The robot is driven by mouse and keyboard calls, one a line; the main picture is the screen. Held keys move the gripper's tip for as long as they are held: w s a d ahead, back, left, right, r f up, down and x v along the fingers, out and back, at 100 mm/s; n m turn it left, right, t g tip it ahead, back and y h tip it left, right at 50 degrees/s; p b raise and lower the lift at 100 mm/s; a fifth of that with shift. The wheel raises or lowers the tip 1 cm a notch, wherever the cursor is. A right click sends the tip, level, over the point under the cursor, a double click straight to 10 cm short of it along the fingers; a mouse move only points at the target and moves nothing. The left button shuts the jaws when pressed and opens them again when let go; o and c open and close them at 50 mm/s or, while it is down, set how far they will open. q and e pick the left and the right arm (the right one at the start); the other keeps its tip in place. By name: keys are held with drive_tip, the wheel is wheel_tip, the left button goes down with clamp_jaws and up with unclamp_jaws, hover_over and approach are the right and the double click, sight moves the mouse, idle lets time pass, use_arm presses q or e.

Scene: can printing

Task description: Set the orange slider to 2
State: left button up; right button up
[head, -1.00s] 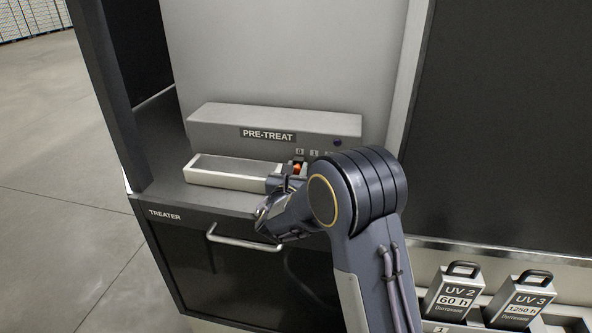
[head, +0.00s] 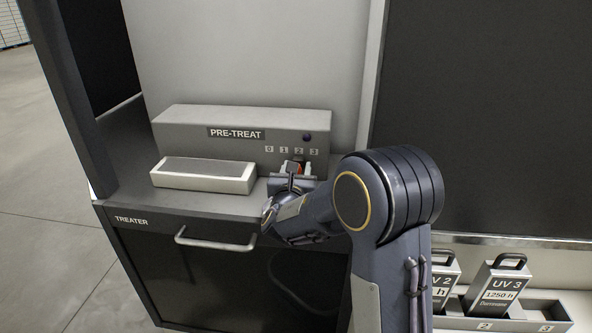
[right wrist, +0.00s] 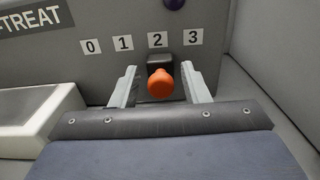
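The orange slider (right wrist: 159,84) is a round orange knob on a dark block, standing under the label 2 (right wrist: 158,39) in the right wrist view. In the head view the orange slider (head: 291,167) is a small spot on the PRE-TREAT unit (head: 240,130), partly hidden by my gripper. My right gripper (right wrist: 158,70) is open, with one finger on each side of the knob and a visible gap to each finger. In the head view my right gripper (head: 292,176) is at the ledge below the labels. My left gripper is not in view.
A pale tray (head: 203,184) stands just left of the slider on the treater ledge. A drawer handle (head: 215,243) is below. A dark purple button (head: 306,137) is above the labels. UV boxes (head: 497,286) stand in a rack at the lower right.

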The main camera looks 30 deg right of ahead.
drive_tip(key=shift+s+a+f, duration=0.1)
drive_tip(key=shift+s+a, duration=0.2)
drive_tip(key=b+v, duration=0.1)
drive_tip(key=v, duration=0.6)
drive_tip(key=shift+b, duration=0.3)
drive_tip(key=shift+d, duration=0.1)
